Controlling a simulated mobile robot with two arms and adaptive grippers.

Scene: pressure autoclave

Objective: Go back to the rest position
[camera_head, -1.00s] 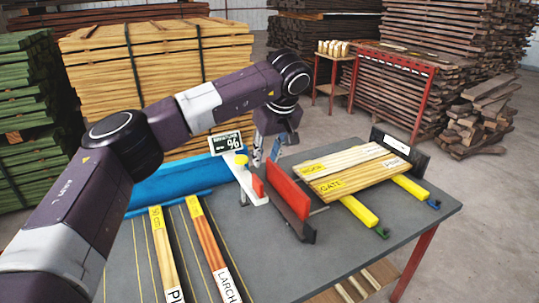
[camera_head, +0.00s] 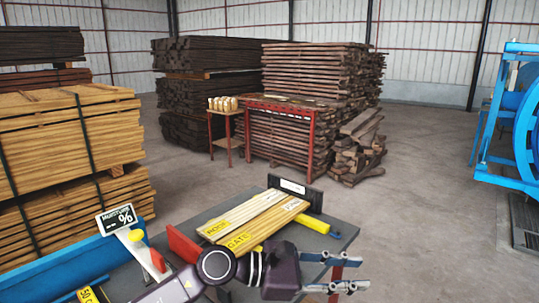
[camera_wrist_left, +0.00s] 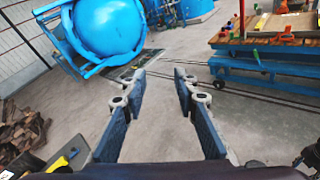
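My left arm reaches over the grey table (camera_head: 345,235) from the bottom of the head view. Its gripper (camera_head: 362,272) sticks out past the table's right edge, with its fingers apart and nothing between them. In the left wrist view the two dark finger pads (camera_wrist_left: 158,120) stand wide apart over bare floor. My right gripper is not in view.
Labelled boards (camera_head: 255,220) lie on the table beside a red clamp (camera_head: 183,245) and a moisture display (camera_head: 117,218). A blue trough (camera_head: 60,270) is at left. A blue vessel (camera_wrist_left: 108,28) and a workbench (camera_wrist_left: 265,45) stand beyond open floor.

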